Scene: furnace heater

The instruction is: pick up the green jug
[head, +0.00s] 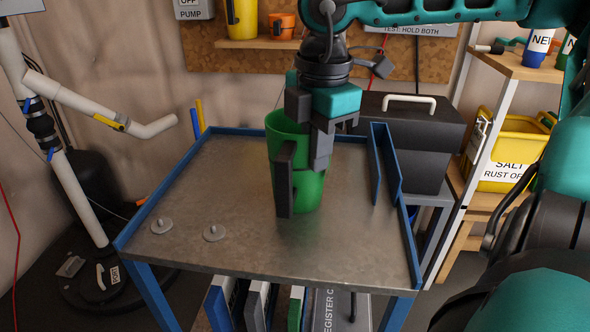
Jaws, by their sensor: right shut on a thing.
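The green jug (310,190) stands upright on, or just above, the grey metal table top; I cannot tell which. Its dark handle (285,180) faces me. My right gripper (318,145) comes down from above and is shut on the jug near its rim, covering part of the rim's right side. My left gripper is not in view.
The metal table (230,255) has a raised blue rim and a blue divider (384,165) at right. A black box (412,130) and a yellow salt bin (510,155) stand to the right.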

